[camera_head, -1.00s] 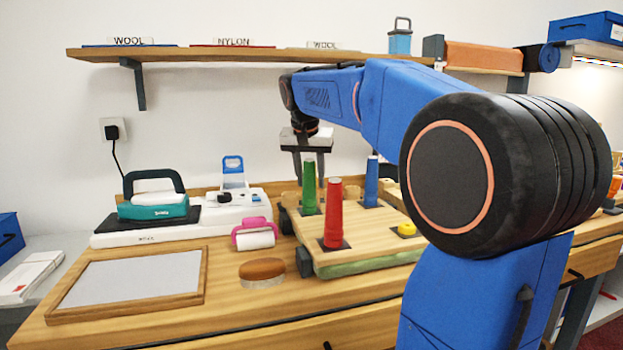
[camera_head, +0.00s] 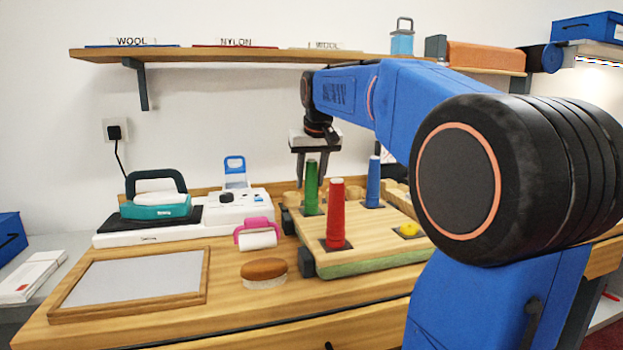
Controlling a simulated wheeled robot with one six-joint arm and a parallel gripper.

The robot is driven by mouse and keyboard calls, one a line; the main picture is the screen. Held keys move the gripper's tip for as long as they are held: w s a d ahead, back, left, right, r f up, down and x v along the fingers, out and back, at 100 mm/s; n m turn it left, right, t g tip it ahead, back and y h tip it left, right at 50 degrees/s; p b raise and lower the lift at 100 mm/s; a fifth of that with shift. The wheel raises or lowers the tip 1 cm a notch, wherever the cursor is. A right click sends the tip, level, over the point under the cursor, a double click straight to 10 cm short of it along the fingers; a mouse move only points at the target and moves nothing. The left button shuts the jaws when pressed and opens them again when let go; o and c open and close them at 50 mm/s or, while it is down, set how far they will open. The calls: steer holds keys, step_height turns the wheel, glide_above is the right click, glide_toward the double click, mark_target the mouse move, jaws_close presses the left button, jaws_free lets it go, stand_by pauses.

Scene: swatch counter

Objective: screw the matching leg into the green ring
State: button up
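A green leg (camera_head: 311,188) stands upright on the wooden board (camera_head: 375,248), on a dark square at its left. A red leg (camera_head: 335,215) stands nearer the front and a blue leg (camera_head: 373,184) farther back to the right. A low yellow ring-like piece (camera_head: 409,230) sits on the board's right part. My gripper (camera_head: 313,170) points down at the green leg's top, its two fingers apart, one showing on each side of the leg. I cannot tell whether they are around it or behind it. I cannot make out a green ring.
A pink-handled roller (camera_head: 255,236), a brown-topped brush (camera_head: 263,270) and a framed panel (camera_head: 135,278) lie left of the board. A white device (camera_head: 170,228) with a teal-based, dark-handled tool (camera_head: 156,205) stands behind them. A wooden shelf (camera_head: 220,55) runs above along the wall.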

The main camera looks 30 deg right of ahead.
steer(key=n, duration=0.2)
steer(key=n+y, duration=0.1)
steer(key=shift+a+n+y, duration=0.15)
steer(key=shift+n+y, duration=0.15)
steer(key=shift+n, duration=0.1)
steer(key=shift+w+a+n+y, duration=0.15)
steer(key=shift+n+y, duration=0.2)
steer(key=shift+n, duration=0.5)
steer(key=shift+s+a+n+y, duration=0.15)
steer(key=shift+n+y, duration=0.2)
steer(key=shift+n, duration=0.5)
steer(key=shift+w, duration=0.1)
